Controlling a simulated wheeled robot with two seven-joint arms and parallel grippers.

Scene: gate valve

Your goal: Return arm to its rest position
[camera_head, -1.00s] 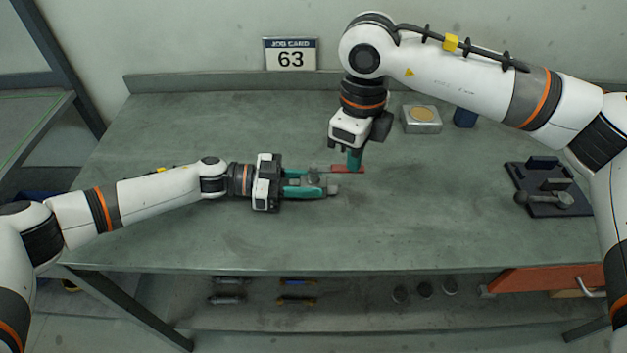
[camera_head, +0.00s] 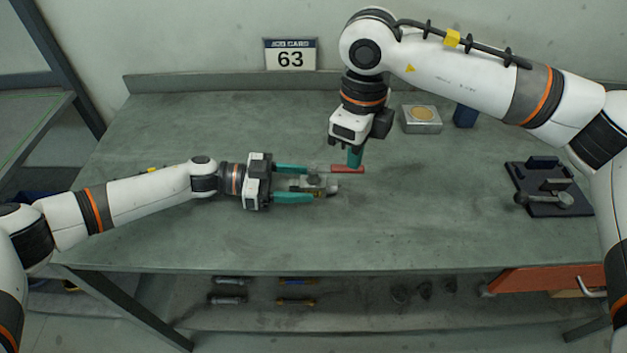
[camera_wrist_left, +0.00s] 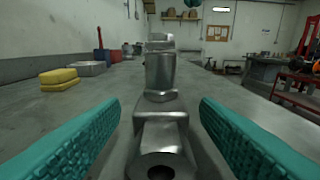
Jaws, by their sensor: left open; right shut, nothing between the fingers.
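The grey metal gate valve (camera_head: 318,184) lies on the bench. In the left wrist view the valve body (camera_wrist_left: 160,125) stands between the two spread fingers. My right gripper (camera_head: 355,158) points down at the red handle, its fingertips close together just above or against it. I cannot tell whether they touch. The right arm partly hides the bench behind it.
A metal box with a tan round top (camera_head: 422,119) and a blue block (camera_head: 465,117) stand at the back right. A dark fixture plate (camera_head: 549,205) with metal parts lies at the right. A job card sign (camera_head: 290,54) stands behind. The front of the bench is clear.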

